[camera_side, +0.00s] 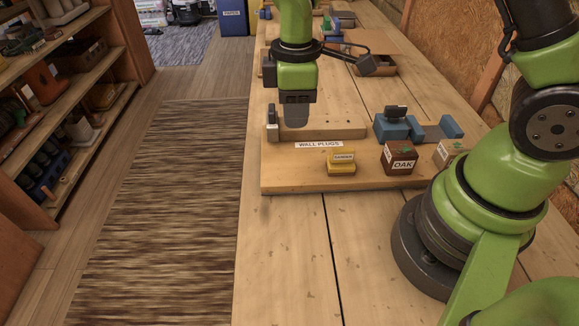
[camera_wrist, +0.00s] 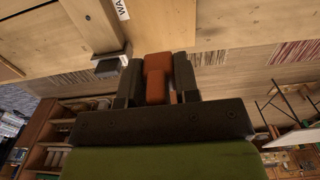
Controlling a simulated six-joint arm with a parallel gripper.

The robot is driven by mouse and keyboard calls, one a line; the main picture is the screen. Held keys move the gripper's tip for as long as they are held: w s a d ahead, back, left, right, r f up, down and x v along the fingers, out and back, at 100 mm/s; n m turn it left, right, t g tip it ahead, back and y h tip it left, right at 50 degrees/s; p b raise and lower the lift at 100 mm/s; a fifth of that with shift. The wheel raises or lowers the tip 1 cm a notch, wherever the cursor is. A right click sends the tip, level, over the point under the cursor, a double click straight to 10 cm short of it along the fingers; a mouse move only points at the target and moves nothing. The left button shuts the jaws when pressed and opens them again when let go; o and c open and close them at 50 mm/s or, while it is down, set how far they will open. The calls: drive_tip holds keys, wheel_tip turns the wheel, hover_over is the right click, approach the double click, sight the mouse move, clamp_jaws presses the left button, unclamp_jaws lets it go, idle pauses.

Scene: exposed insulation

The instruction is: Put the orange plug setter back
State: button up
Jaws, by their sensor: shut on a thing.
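The orange plug setter (camera_wrist: 157,85) shows in the wrist view as an orange-brown block between the two dark fingers. My gripper (camera_wrist: 157,75) is shut on it. In the side view my gripper (camera_side: 292,122) points down over the wooden block behind the label reading WALL PLUGS (camera_side: 320,144), near that block's left end. The plug setter cannot be made out in the side view. The wooden block (camera_side: 345,131) stands on a wooden board (camera_side: 290,178). Whether the plug setter touches the block or board is not clear.
A grey upright piece (camera_side: 272,122) stands at the block's left end, close to my gripper. A yellow labelled block (camera_side: 341,163), a brown OAK block (camera_side: 399,158) and a blue holder (camera_side: 391,129) are to the right. The bench front (camera_side: 285,250) is clear.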

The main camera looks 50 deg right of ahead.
drive_tip(key=a, duration=0.2)
hover_over(287, 171)
wheel_tip(287, 171, down, 5)
drive_tip(key=shift+s+f, duration=0.1)
drive_tip(key=shift+f, duration=2.35)
drive_tip(key=shift+f, duration=0.15)
drive_tip(key=o, duration=0.9)
drive_tip(key=shift+c, duration=0.2)
